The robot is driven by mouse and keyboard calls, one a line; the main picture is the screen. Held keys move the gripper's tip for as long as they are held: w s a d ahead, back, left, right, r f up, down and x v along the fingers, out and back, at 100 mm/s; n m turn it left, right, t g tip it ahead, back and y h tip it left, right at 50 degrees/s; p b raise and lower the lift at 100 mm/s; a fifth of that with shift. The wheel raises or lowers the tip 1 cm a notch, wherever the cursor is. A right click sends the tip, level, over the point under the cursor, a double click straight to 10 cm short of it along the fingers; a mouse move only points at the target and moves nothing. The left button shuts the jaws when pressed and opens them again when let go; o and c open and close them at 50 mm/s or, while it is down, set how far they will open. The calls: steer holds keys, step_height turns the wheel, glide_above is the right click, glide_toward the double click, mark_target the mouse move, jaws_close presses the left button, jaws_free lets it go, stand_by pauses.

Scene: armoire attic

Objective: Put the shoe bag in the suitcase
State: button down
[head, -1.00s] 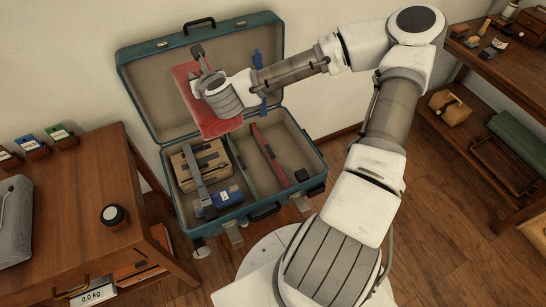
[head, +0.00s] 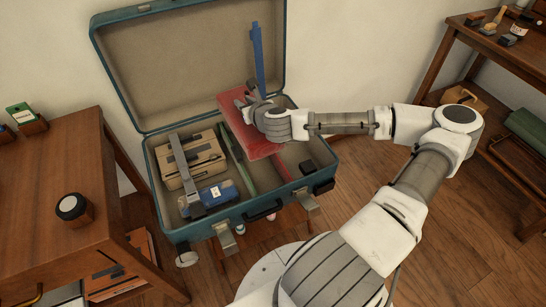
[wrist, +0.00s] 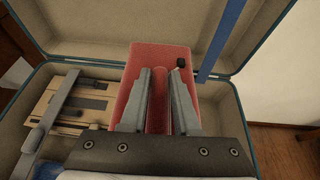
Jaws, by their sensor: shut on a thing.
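The open teal suitcase (head: 190,228) stands between the table and my arm, its lid (head: 180,65) leaning up at the back. My gripper (head: 254,98) is shut on a red bag (head: 232,103), apparently the shoe bag. The bag is tilted over the right compartment, which it partly covers. I cannot tell whether it touches the bottom. In the wrist view, my gripper's fingers (wrist: 160,75) pinch a ridge of the red bag (wrist: 150,55). A green divider (head: 238,158) separates the compartments.
The left compartment holds a tan packed item (head: 195,160) under a grey strap and a blue item (head: 218,192). A blue strap (head: 257,55) rises by the lid's right side. A wooden table (head: 50,190) is left.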

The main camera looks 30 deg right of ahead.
steer(key=s+d+r, duration=0.2)
steer(key=d, duration=1.2)
steer(key=shift+w+d+f+b, duration=0.1)
steer(key=shift+f+b, duration=1.85)
steer(key=shift+f, duration=2.45)
steer(key=shift+w+f+b, duration=0.1)
steer(key=shift+f+b, duration=1.8)
steer(key=shift+f, duration=2.5)
steer(key=shift+f, duration=0.15)
steer(key=c, duration=0.6)
jaws_free()
steer(key=shift+s, duration=0.1)
steer(key=shift+c, duration=0.2)
